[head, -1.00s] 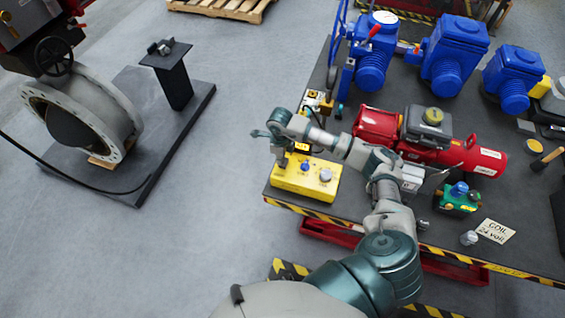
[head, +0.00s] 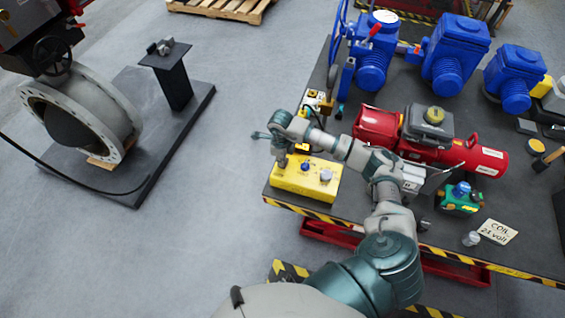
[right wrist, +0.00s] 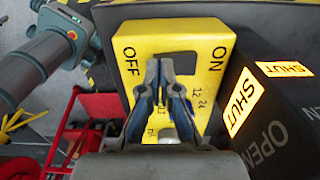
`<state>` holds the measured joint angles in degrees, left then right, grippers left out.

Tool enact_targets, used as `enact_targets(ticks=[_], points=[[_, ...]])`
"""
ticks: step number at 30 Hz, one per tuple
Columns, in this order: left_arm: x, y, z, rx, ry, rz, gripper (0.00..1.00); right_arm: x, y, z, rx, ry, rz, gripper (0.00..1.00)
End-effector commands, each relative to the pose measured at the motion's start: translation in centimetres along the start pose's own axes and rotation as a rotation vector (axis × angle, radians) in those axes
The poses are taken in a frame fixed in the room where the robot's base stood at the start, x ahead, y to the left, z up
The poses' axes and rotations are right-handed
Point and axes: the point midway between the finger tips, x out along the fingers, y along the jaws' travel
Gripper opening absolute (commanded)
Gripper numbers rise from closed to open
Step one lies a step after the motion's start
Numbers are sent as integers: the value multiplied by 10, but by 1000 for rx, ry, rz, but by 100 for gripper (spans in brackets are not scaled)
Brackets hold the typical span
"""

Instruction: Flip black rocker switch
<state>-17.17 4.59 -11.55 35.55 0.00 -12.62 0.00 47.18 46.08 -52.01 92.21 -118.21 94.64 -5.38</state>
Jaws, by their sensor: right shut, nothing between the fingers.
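The yellow switch box (head: 310,180) sits at the near left corner of the dark table in the head view. It fills the middle of the right wrist view (right wrist: 205,115), with OFF and ON printed on its face. The black rocker switch (right wrist: 184,64) lies between these labels, partly hidden by my fingers. My right gripper (right wrist: 160,66) is shut and empty, its fingertips over the rocker's OFF side. I cannot tell whether they touch it. In the head view the right gripper (head: 281,158) points down at the left part of the box. My left gripper is out of view.
A dark block marked SHUT and OPEN (right wrist: 275,115) stands right of the box in the wrist view. A red cylinder actuator (head: 480,158), a green device (head: 459,198) and blue actuators (head: 445,60) are on the table. Open floor lies to the left.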

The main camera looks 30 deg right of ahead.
Motion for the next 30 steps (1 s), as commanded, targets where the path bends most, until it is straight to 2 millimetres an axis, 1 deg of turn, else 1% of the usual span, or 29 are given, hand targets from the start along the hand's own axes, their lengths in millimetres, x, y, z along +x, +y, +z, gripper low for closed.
enact_targets(ticks=[4,10,14,17,30], points=[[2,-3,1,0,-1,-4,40,3,-1,-1,1,0,1,0],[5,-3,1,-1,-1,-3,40,7,-2,-2,2,2,0,0],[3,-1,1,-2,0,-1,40,5,-2,-2,2,2,0,0],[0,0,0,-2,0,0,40,-1,-2,-1,2,1,0,0],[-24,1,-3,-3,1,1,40,-41,-1,-1,1,0,-1,0]])
